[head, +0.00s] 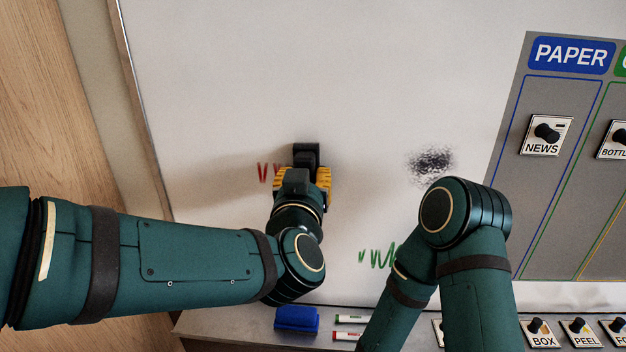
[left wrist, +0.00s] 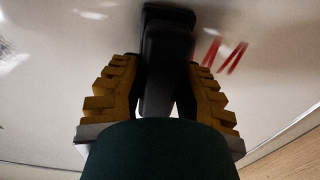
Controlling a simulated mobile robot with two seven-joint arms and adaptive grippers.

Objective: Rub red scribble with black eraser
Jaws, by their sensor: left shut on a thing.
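My left gripper (head: 305,174) is shut on the black eraser (head: 306,153) at the whiteboard. In the left wrist view, the yellow fingers of the gripper (left wrist: 164,78) flank the dark eraser (left wrist: 166,45), whose far end is at the board; I cannot tell whether it touches. The red scribble (head: 263,172) shows as short strokes just left of the gripper in the head view. Any part behind the gripper is hidden. My right gripper is outside the frames.
The whiteboard (head: 300,70) also bears a black smudge (head: 431,162) and a green scribble (head: 375,256). A blue eraser (head: 297,318) and markers (head: 350,319) lie on the ledge below. A grey sorting panel (head: 550,190) with labelled magnets is at right. My right forearm crosses the lower right.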

